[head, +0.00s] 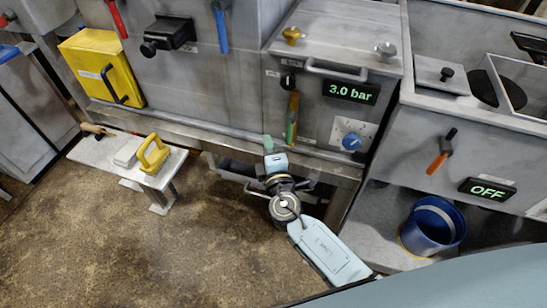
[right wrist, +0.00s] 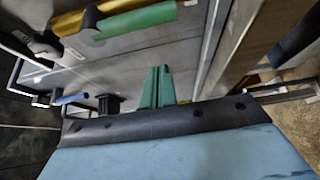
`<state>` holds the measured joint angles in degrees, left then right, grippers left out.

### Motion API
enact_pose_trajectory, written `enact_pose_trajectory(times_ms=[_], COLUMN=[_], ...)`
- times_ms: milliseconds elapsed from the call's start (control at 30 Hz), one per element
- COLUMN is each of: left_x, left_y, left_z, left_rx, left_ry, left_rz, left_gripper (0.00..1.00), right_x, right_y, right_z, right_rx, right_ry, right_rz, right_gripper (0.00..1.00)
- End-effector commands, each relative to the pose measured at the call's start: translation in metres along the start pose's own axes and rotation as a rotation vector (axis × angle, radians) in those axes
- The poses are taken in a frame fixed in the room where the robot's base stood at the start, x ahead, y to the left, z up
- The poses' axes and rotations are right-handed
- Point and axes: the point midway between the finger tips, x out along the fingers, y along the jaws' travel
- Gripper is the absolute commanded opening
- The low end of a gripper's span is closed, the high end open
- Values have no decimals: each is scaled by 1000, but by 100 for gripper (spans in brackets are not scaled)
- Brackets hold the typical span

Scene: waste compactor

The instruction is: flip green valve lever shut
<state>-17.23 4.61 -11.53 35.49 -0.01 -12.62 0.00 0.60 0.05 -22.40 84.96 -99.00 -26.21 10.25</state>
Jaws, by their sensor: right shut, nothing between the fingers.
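The green valve lever (head: 291,130) hangs roughly upright on the grey machine front, left of the pressure display. A gold-coloured part shows just above its green part. In the right wrist view the green lever (right wrist: 140,20) crosses the top of the picture, beyond the fingers and apart from them. My right gripper (head: 268,143) is just left of and slightly below the lever in the head view. Its green fingers (right wrist: 156,86) are together and hold nothing. My left gripper is not in view.
The display (head: 351,91) reads 3.0 bar, above a blue knob (head: 352,141). An orange-handled lever (head: 438,163) is further right, near a display (head: 487,188) reading OFF. A blue bucket (head: 433,228) stands at lower right. A low bench (head: 171,166) holds tools at left. The floor at lower left is clear.

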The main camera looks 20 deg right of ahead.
Motion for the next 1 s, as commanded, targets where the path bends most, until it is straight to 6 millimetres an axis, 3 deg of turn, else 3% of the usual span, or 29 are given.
enact_pose_trajectory(times_ms=[100,200,400,1000], left_x=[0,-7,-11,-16], left_y=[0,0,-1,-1], left_z=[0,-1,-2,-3], left_rx=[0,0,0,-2], left_ry=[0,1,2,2], left_rz=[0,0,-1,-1], left_gripper=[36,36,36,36], right_x=[26,14,8,8], right_y=[1,0,0,0], right_z=[0,19,35,33], right_rx=[1,-3,0,-19], right_ry=[-2,-1,-1,11], right_rz=[1,-3,-1,-14], right_gripper=[0,0,0,0])
